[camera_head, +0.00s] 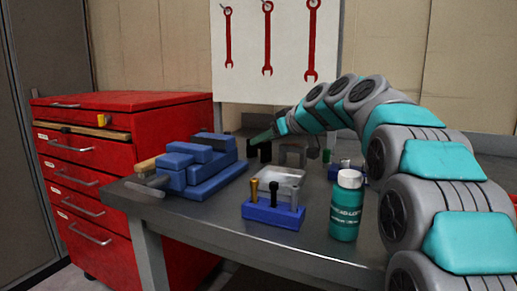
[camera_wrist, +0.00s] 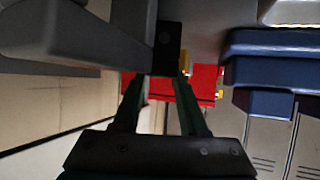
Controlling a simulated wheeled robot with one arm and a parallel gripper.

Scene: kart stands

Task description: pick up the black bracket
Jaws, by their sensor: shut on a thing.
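The fingertips partly hide that end. I cannot tell whether the bracket touches the bench.
Grey blocks (camera_head: 293,155) stand right of the bracket. A blue stepped vise (camera_head: 190,165) is on the left. A metal tray (camera_head: 281,178), a blue holder (camera_head: 273,214) and a teal bottle (camera_head: 345,212) stand in front. A red tool cabinet (camera_head: 100,150) is beside the bench.

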